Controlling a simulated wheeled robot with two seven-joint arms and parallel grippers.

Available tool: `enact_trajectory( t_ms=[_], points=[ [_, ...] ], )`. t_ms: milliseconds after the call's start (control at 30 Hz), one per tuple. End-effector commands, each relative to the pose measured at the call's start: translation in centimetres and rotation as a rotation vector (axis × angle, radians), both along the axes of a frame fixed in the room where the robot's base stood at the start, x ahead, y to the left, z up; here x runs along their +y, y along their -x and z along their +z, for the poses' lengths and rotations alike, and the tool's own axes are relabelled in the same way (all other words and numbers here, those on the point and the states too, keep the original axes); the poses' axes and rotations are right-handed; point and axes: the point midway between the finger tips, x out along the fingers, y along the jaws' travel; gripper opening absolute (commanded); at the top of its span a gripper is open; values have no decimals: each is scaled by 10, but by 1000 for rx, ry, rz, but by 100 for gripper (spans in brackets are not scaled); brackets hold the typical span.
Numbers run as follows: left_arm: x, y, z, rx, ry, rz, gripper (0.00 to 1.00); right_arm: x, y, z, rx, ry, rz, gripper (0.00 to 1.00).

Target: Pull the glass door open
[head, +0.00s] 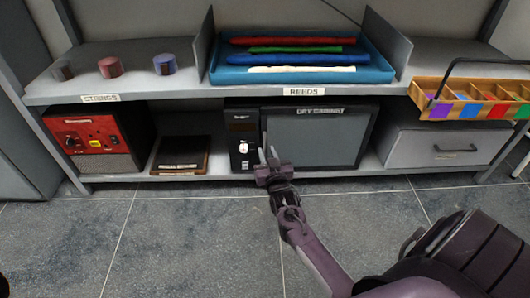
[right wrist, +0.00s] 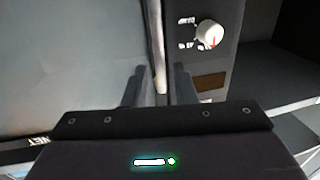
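The dry cabinet's glass door (head: 318,138) is a grey pane in a dark frame on the lower shelf, and looks shut. In the right wrist view the pane (right wrist: 70,60) fills the left side. A pale upright handle (right wrist: 158,55) runs along the door's edge beside the control panel. My right gripper (head: 267,152) is at this edge, its fingers pointing at the cabinet. In the right wrist view my right gripper (right wrist: 158,84) is open, one finger on each side of the handle's end, with gaps showing. Whether either finger touches it I cannot tell. My left gripper is not in view.
The control panel (head: 242,138) has a white knob (right wrist: 209,34) close to the gripper. A red-fronted box (head: 90,140) and a dark book-like case (head: 180,155) stand left; a grey drawer box (head: 450,147) stands right. A blue reed tray (head: 300,75) is above. The floor in front is clear.

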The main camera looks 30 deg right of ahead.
Motion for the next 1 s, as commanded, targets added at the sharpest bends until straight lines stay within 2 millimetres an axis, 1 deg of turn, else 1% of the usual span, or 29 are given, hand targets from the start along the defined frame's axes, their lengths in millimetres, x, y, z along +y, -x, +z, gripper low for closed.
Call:
enact_trajectory(
  t_ms=[33, 100, 200, 333, 533, 567, 733, 767, 1000],
  points=[
    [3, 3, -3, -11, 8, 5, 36, -4, -9, -3, -3, 1, 0, 25],
    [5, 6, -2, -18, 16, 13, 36, -6, -17, -3, -3, 2, 1, 25],
    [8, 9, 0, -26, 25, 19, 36, -9, -25, -2, -1, 0, 1, 25],
    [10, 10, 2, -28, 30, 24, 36, -11, -30, 0, -1, 0, 1, 25],
    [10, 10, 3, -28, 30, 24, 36, -11, -30, 1, -1, 1, 1, 25],
    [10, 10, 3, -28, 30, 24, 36, -11, -30, 1, -1, 1, 1, 24],
    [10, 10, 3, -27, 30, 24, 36, -11, -30, 1, -1, 1, 1, 1],
    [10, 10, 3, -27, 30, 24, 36, -11, -30, 1, -1, 1, 1, 0],
    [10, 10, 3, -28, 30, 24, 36, -11, -30, 1, -1, 1, 1, 0]
  ],
)
